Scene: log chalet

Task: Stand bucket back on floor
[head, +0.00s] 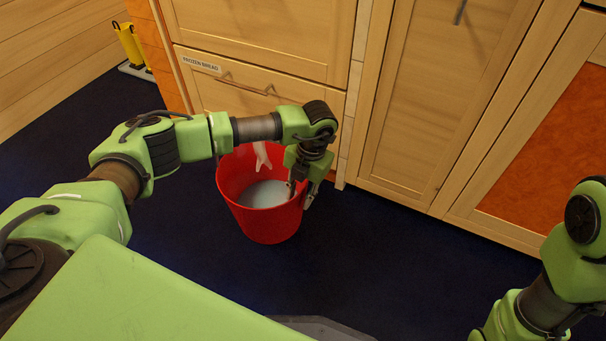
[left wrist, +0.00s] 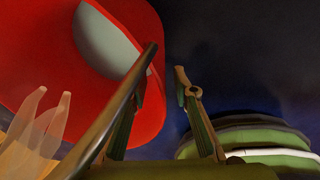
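A red bucket (head: 262,222) stands on the dark blue floor (head: 190,262), its mouth up and a grey-white surface inside. A pale rubber glove (head: 262,155) hangs at its far rim. My left gripper (head: 300,195) points down at the bucket's right rim, with its fingers apart. In the left wrist view, the bucket (left wrist: 140,120) lies on the left, behind one finger of the gripper (left wrist: 166,72). A thin metal rod (left wrist: 125,95), perhaps the bucket's handle, runs along that finger. I cannot tell whether the fingers touch the rim. My right gripper is out of view.
Wooden cabinets (head: 410,130) stand close behind the bucket, with a drawer labelled "Frozen bread" (head: 201,65). Yellow objects (head: 131,45) stand at the upper left. My right arm shows at the right edge. The floor in front of and right of the bucket is clear.

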